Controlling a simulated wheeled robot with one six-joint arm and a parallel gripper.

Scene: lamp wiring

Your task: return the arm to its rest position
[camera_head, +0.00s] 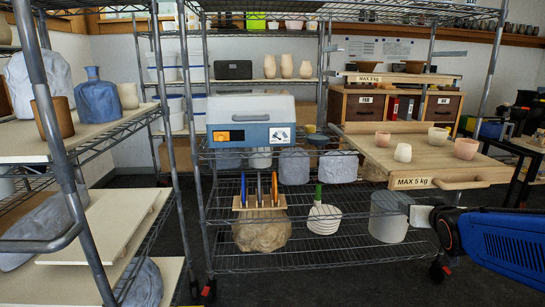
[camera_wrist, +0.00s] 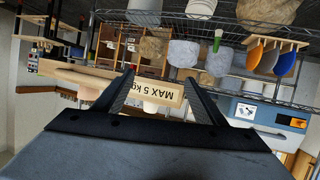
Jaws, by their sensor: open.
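My arm (camera_head: 505,243), blue with dark parts, reaches in from the right edge in the head view. Its pale end is in front of the wire rack's lower right side. In the wrist view my gripper (camera_wrist: 158,82) shows two dark, ribbed fingers spread apart with nothing held between them. That view is upside down. A wooden board marked "MAX 5 kg" (camera_wrist: 152,93) appears behind the gap between the fingers, apart from them as far as I can tell. In the head view the same board (camera_head: 412,183) is above my arm's end.
A wire rack (camera_head: 290,267) holds a blue-and-white box (camera_head: 250,134), a holder with tools (camera_head: 260,203), a striped pot (camera_head: 323,219) and a grey cylinder (camera_head: 388,217). Several small cups stand on the board. Shelves with pottery (camera_head: 97,100) stand left. Dark floor (camera_head: 350,287) is open in front.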

